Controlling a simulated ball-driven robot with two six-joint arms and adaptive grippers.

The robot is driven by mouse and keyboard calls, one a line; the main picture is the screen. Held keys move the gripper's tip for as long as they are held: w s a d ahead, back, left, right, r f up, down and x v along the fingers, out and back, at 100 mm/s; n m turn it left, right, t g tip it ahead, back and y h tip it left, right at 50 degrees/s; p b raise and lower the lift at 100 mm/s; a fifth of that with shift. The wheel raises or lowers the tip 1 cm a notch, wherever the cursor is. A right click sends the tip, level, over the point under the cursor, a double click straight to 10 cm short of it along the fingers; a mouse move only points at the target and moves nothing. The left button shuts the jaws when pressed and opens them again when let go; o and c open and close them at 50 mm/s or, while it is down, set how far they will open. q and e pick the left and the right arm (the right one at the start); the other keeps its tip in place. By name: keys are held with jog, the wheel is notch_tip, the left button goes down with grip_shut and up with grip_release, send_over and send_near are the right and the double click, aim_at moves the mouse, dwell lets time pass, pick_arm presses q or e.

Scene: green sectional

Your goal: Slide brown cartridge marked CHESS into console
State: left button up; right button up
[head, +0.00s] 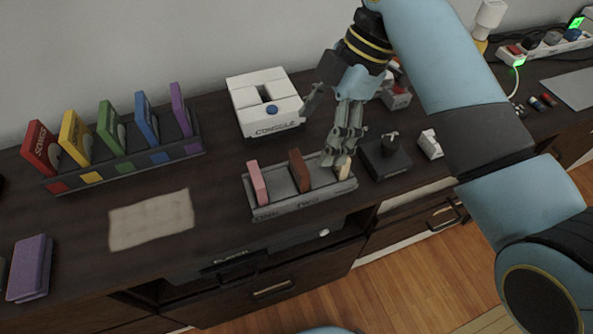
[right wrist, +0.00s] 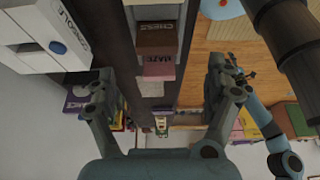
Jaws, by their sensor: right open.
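The brown cartridge (head: 300,170) stands upright in the middle of a grey tray (head: 290,206), between a pink and a cream cartridge. The right wrist view shows its CHESS label (right wrist: 154,26). The white console (head: 263,103) with a blue button stands behind the tray, its top slot empty. My right gripper (head: 338,155) is open and empty, above the tray's right part, its fingers near the cream cartridge (head: 343,167). In the right wrist view its fingers (right wrist: 165,95) are spread wide. My left gripper (right wrist: 242,76) appears small there, partly hidden by the right finger.
The pink MAZE cartridge (right wrist: 157,63) is in the tray's left part. A rack (head: 125,163) of several coloured cartridges stands at left. A dark box with a joystick (head: 388,155) is right of the tray. A beige cloth (head: 151,219) lies flat at front left.

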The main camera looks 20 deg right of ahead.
aim_at(301, 161)
jog(key=x, duration=0.9)
jog(key=shift+w+b, duration=0.25)
jog(key=shift+b, duration=0.1)
jog(key=c, duration=1.2)
jog(key=shift+r, duration=0.15)
jog(key=shift+c, duration=0.2)
